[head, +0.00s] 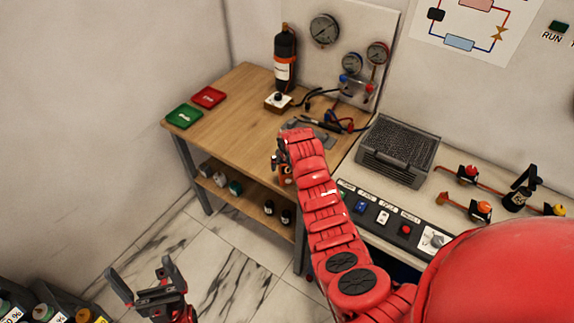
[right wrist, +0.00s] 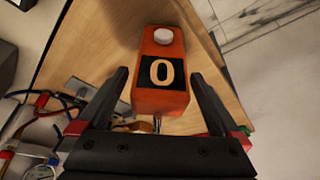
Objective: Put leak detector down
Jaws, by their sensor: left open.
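The leak detector (right wrist: 161,98) is an orange box with a white knob and a dark label reading 0. In the right wrist view it sits between the fingers of my right gripper (right wrist: 160,74), with a gap visible on both sides, so the fingers are open around it. In the head view, my right gripper (head: 277,163) is at the front edge of the wooden workbench (head: 235,108), and the arm hides most of the detector. I cannot tell whether the detector rests on the bench. My left gripper (head: 141,273) is open and empty above the floor, low left.
A green tray (head: 184,116) and a red tray (head: 209,97) lie at the bench's left. A black bottle (head: 285,58), gauges (head: 324,30) and hoses stand behind. A metal mesh-topped box (head: 398,148) is to the right. The bench's left-middle top is clear.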

